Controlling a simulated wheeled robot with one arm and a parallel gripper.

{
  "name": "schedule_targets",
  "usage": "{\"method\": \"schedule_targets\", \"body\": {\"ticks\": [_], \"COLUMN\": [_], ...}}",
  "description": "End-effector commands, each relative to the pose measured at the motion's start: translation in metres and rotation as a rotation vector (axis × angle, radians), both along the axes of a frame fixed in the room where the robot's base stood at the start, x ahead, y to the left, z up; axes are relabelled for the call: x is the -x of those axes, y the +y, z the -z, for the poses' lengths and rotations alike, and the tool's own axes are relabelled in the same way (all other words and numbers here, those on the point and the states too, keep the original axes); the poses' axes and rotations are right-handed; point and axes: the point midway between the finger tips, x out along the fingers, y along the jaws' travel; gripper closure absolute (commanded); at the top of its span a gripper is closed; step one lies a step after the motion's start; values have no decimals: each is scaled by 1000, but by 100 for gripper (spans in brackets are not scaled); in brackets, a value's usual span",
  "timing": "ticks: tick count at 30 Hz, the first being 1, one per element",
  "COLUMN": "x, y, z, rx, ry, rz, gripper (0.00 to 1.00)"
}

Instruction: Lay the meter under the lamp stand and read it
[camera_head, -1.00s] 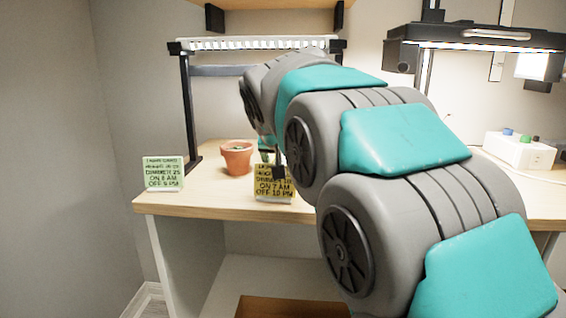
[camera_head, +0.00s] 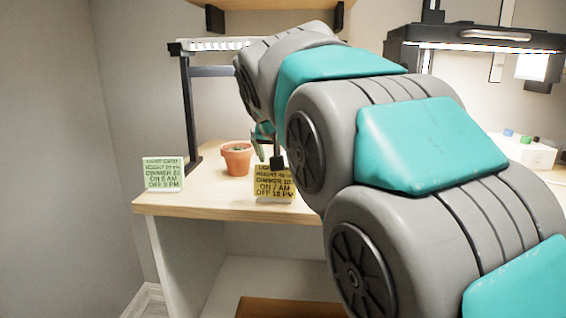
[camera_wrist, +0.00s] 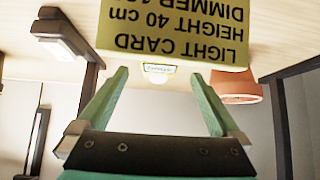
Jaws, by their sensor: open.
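My gripper (camera_head: 267,152) is over the bench behind the yellow card, partly hidden by my arm. In the wrist view my gripper (camera_wrist: 160,75) is open, its two green fingers apart with nothing held. A small pale rounded thing with a small label (camera_wrist: 158,76), perhaps the meter, shows between the fingertips, beyond the yellow card's edge. I cannot make it out in the head view. The left lamp stand (camera_head: 190,115) has black posts and a white ribbed lamp bar; my arm hides its right part. A second lamp (camera_head: 475,38) is lit at right.
A yellow light card (camera_head: 273,184) stands at the bench's front edge and fills the top of the wrist view. A green card (camera_head: 163,173) stands at the left corner. A terracotta pot (camera_head: 237,159) is just left of my gripper. A white box (camera_head: 525,150) sits at right.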

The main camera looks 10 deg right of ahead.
Motion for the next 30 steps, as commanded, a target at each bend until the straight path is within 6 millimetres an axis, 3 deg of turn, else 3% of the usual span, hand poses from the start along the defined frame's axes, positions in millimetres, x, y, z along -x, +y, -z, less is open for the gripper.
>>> {"method": "schedule_targets", "body": {"ticks": [6, 12, 30], "x": [31, 48, 54], "y": [10, 16, 18], "z": [-34, -51, -56], "rx": [1, 2, 1], "ry": [-5, -1, 0], "rz": [-1, 0, -1], "gripper": [0, 0, 0]}}
